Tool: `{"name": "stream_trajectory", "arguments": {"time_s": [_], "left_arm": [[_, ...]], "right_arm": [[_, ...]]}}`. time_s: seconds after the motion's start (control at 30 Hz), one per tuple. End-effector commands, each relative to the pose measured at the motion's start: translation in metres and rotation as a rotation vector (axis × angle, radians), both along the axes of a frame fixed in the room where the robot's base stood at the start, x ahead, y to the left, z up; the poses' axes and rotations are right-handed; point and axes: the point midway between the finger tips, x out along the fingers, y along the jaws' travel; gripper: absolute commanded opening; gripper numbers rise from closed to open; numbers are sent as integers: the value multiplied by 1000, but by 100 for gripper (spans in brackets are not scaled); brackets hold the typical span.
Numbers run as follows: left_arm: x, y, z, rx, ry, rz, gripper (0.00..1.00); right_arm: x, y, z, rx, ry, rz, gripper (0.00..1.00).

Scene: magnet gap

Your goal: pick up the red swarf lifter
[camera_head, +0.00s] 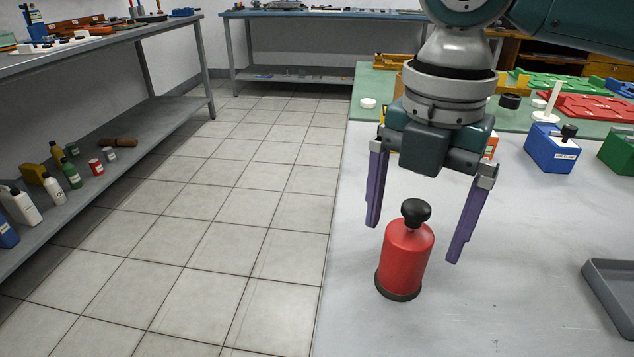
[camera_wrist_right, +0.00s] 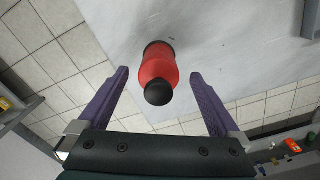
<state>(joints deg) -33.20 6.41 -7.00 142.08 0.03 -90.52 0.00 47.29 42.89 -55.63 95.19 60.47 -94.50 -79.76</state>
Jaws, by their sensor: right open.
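The red swarf lifter (camera_head: 405,257) is a red cylinder with a black knob on top and a dark base. It stands upright near the left edge of the light grey worktop. My right gripper (camera_head: 412,238) is open, with its two purple fingers pointing down at the lifter, one on each side of it in the picture. In the right wrist view the lifter (camera_wrist_right: 158,70) shows between and beyond the open fingertips (camera_wrist_right: 158,73), with its black knob nearest the camera. No finger is seen to touch it. My left gripper is not in view.
A grey tray (camera_head: 612,290) lies on the right of the worktop (camera_head: 480,310). A blue block (camera_head: 553,150) and a green block (camera_head: 618,152) stand behind. The green mat (camera_head: 362,84) at the back holds several items. Tiled floor lies left of the worktop edge.

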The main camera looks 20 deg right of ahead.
Motion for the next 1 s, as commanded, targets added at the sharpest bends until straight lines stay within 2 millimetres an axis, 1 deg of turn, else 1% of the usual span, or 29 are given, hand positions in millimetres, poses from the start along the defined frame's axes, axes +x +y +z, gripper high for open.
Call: {"name": "stream_trajectory", "arguments": {"time_s": [0.33,0.4,0.57,0.67,1.0], "left_arm": [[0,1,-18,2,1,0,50],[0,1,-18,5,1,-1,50],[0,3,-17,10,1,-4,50],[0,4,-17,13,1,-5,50],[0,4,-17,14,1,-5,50]], "right_arm": [[-1,2,-48,-2,1,-2,99],[-1,2,-52,-2,-1,-1,99],[-1,2,-51,-2,-1,0,99],[-1,2,-51,-2,-1,0,90],[-1,2,-50,-2,-1,-1,52]]}}
